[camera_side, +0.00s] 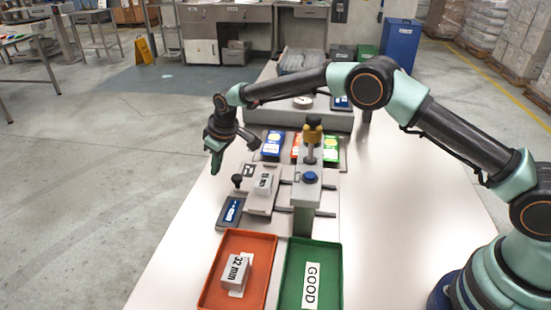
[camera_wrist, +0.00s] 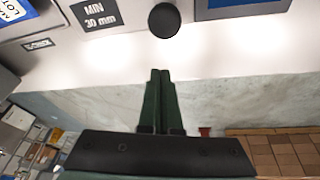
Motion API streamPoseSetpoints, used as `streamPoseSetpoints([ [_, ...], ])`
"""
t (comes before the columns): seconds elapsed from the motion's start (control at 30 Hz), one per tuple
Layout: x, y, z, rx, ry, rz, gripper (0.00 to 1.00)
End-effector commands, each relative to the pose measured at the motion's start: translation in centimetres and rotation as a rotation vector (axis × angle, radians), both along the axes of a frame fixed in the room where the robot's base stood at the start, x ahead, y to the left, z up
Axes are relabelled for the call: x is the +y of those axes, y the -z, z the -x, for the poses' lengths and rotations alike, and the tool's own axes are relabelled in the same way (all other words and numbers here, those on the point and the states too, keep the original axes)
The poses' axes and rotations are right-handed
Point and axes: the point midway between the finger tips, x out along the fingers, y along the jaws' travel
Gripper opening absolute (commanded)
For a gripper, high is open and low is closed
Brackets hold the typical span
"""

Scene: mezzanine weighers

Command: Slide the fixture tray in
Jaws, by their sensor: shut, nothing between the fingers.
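The fixture tray (camera_side: 259,203) is a light grey plate on the bench fixture, with a pale labelled block (camera_side: 264,181) on it. A black round knob (camera_side: 237,180) stands at its left side; a black knob also shows in the wrist view (camera_wrist: 165,20), just beyond my fingertips. My gripper (camera_side: 215,172) is shut and empty, left of the knob in the side view and apart from it. In the wrist view, its green fingers (camera_wrist: 160,74) are together. A grey press column with a blue button (camera_side: 311,178) and yellow top stands right of the tray.
A red bin (camera_side: 209,285) holding a "32 mm" block (camera_side: 235,269) and a green bin (camera_side: 329,264) labelled GOOD stand at the front. Blue, orange and green packs (camera_side: 331,148) stand behind the fixture. A "MIN 30 mm" label (camera_wrist: 97,14) shows near the knob. The right bench surface is clear.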

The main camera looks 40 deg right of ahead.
Motion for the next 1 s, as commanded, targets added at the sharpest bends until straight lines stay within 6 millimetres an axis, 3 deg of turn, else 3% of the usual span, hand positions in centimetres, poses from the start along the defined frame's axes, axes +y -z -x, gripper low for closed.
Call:
streamPoseSetpoints([
  [0.5, -1.7, -0.3, 2.7, -0.003, 0.001, 0.003, 0.00],
  [1.0, -1.9, -0.2, 3.2, -0.003, 0.002, 0.004, 0.00],
])
